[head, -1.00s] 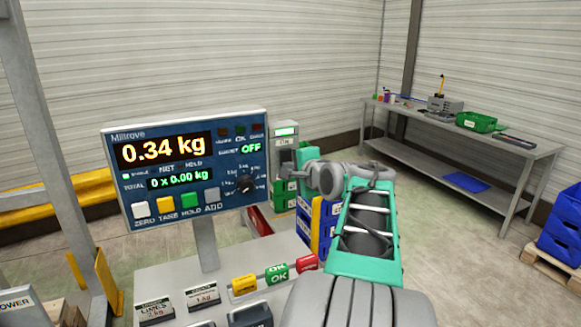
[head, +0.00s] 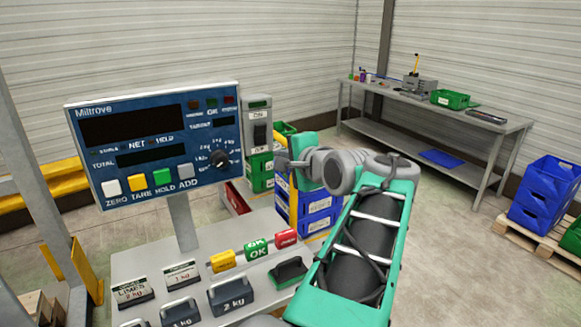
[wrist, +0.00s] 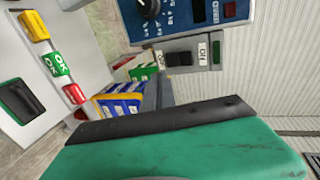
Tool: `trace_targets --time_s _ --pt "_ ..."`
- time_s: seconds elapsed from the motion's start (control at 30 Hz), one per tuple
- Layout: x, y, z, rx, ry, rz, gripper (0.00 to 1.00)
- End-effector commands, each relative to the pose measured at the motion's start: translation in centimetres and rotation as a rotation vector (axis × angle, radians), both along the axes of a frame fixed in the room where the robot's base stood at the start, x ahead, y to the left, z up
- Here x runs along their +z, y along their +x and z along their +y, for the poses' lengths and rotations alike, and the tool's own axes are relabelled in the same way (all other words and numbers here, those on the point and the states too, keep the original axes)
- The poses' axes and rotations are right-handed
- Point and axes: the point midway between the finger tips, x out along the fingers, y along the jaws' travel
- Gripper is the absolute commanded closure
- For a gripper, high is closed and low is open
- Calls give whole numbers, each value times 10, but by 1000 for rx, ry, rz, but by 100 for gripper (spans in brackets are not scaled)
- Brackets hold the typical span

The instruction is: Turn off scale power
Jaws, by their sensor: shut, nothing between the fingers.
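The scale's blue display panel (head: 155,143), marked Miltrove, stands on a post at the left in the head view. Its readouts are dark. The grey power switch box (head: 257,104) stands just right of the panel, with a dark rocker switch (head: 260,133) under an ON label. The rocker also shows in the wrist view (wrist: 179,59), with ON beside it. The small window on the box is dark. My gripper (head: 281,162) is shut and empty, just below and right of the rocker. In the wrist view its dark fingers (wrist: 157,90) appear apart from the rocker; exact clearance is unclear.
Yellow, green and red blocks (head: 256,250) and dark weights (head: 231,295) sit on the scale's bench below. Blue and green bins (head: 318,215) stand behind my gripper. A grey workbench (head: 440,126) is at the back right. The floor between is clear.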

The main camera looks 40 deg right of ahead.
Motion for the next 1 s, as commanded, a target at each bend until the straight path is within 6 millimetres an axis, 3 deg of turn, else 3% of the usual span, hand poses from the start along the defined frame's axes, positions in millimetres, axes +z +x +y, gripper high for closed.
trace_targets --time_s 0.1,0.23,0.73,0.87,1.0 --pt "-1 -22 4 -6 -2 0 100" --pt "0 -33 9 -2 0 1 100" --pt "0 -33 11 4 -2 5 100" --pt "-29 -9 44 98 -87 113 100" --pt "-90 19 116 317 -283 338 100"
